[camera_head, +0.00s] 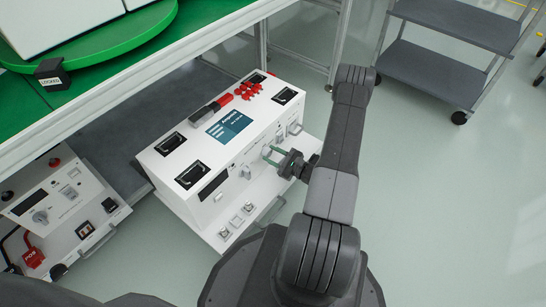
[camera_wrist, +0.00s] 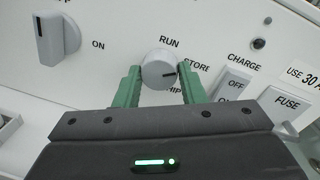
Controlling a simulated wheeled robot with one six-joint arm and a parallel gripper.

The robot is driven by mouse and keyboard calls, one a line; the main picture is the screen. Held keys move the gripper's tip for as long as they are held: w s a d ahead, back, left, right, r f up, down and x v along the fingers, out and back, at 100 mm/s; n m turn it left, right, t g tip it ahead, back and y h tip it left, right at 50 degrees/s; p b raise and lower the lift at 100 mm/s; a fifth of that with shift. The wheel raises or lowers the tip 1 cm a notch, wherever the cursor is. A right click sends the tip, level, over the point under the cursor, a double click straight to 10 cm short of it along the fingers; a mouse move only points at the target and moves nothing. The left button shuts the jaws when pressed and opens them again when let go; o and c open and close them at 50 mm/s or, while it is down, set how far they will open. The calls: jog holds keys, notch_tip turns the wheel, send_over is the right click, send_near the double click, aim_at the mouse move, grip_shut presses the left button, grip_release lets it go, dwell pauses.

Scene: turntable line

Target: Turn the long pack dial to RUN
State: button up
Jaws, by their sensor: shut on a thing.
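The long pack (camera_head: 165,175) is a white box with a blue label, standing low beside the green bench. Its round grey dial (camera_wrist: 158,66) is in the middle of the wrist view, with RUN printed above it, STORE to its right and a partly hidden word, apparently SHIP, below. My gripper (camera_wrist: 160,76) is shut on the dial, one green finger on each side. In the head view my gripper (camera_head: 268,155) reaches the pack's front panel from the right; the dial is small there.
A grey knob (camera_wrist: 57,38) marked ON, a CHARGE rocker switch (camera_wrist: 232,84) and a FUSE holder (camera_wrist: 283,103) flank the dial. Another white unit (camera_head: 60,205) stands at left. A grey cart (camera_head: 450,70) is at upper right. The floor at right is clear.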

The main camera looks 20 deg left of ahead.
jog(key=n+b, duration=0.3)
jog(key=n, duration=0.3)
jog(key=shift+f+b, duration=0.1)
jog(key=shift+b, duration=0.25)
jog(key=n+b, duration=0.1)
jog(key=n, duration=0.3)
jog(key=shift+s+n+t+h, duration=0.1)
jog(key=shift+n+t+h, duration=0.3)
jog(key=o, duration=1)
jog(key=p+v, duration=0.2)
jog(key=v, duration=0.5)
jog(key=p+v, duration=0.2)
jog(key=v, duration=0.4)
jog(key=shift+d+r, duration=0.25)
jog(key=shift+d, duration=0.1)
